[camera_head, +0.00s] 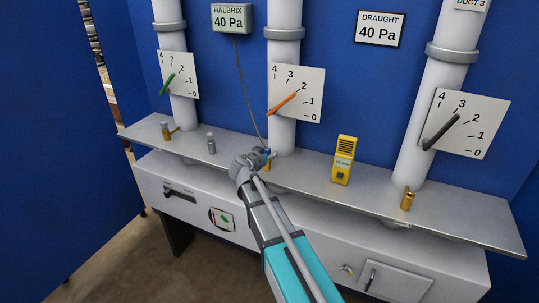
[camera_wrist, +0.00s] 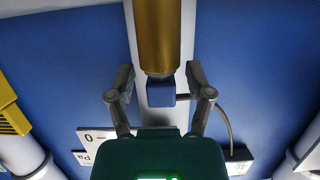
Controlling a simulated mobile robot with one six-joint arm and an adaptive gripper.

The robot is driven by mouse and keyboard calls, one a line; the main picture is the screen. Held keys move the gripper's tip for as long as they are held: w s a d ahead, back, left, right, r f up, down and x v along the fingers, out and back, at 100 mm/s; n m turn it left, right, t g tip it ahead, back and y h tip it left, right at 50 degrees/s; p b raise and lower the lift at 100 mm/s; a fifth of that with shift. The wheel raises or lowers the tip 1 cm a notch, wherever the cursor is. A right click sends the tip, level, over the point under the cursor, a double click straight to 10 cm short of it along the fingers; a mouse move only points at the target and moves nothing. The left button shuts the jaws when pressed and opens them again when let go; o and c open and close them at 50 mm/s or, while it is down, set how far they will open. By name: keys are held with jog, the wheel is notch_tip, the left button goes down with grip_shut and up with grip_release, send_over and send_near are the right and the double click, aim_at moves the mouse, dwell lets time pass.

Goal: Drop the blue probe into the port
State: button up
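The blue probe (camera_wrist: 161,92) shows in the wrist view as a small blue block at the mouth of a brass port (camera_wrist: 158,35). It appears seated in the port, with a thin dark band between them; how deep it goes is hidden. My gripper (camera_wrist: 160,78) is open, one finger on each side of the blue block with a gap at both sides. In the head view my gripper (camera_head: 258,157) covers most of the middle port, and a bit of blue (camera_head: 268,153) shows beside it. A thin cable (camera_head: 248,95) runs there from the HALBRIX display (camera_head: 232,18).
A metal shelf (camera_head: 310,185) carries a left brass port (camera_head: 166,132), a grey cylinder (camera_head: 211,143), a yellow meter (camera_head: 343,160) and a right brass port (camera_head: 407,199). White ducts with dials rise behind, including the middle dial (camera_head: 310,84). A DRAUGHT display (camera_head: 379,28) reads 40 Pa.

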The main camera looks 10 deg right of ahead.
grip_shut()
jog(key=shift+r, duration=0.2)
notch_tip(320, 180, up, 7)
jog(key=p, duration=0.7)
jog(key=shift+r+p, duration=0.1)
jog(key=shift+p, duration=0.2)
jog(key=s+a, duration=1)
jog(key=s, duration=0.4)
jog(key=shift+s+a+f+b, duration=0.3)
jog(key=shift+w+d, duration=0.1)
